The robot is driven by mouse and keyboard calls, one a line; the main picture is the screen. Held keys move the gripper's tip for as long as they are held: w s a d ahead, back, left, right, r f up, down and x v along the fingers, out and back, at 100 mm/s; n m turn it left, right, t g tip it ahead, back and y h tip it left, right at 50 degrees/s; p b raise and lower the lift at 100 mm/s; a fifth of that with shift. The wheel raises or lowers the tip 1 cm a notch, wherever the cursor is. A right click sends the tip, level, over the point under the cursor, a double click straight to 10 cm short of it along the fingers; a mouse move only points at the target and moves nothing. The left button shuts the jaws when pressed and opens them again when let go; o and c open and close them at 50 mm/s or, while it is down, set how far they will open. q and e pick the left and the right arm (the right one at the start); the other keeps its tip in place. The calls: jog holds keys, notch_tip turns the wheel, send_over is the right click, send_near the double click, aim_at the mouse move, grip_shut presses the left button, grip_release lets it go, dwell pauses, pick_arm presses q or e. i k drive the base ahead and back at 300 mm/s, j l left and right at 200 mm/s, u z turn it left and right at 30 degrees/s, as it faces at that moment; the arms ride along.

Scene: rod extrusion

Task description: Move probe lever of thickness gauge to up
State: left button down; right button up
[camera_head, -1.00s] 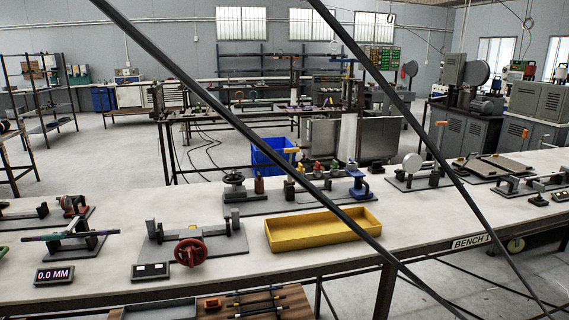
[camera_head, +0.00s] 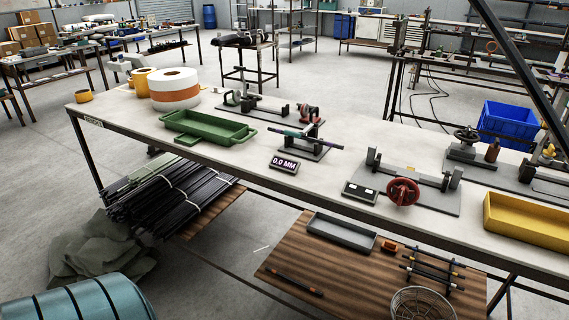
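The thickness gauge (camera_head: 315,151) stands on the white bench near the middle of the view. It has a grey base plate and a low upright. A slim teal and purple bar (camera_head: 305,136) lies across it, nearly level. I cannot tell whether this bar is the probe lever or a rod resting in the gauge. A small dark display (camera_head: 284,164) in front of the gauge reads 0.0 MM. Neither of my grippers is in view.
A green tray (camera_head: 176,122) lies left of the gauge, and a fixture with a red handwheel (camera_head: 403,192) stands to its right. A yellow tray (camera_head: 493,213) is at the far right. A dark diagonal bar crosses the top right corner. The bench's front edge is close to the display.

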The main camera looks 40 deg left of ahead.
aim_at(289, 133)
jog(key=u, duration=1.3)
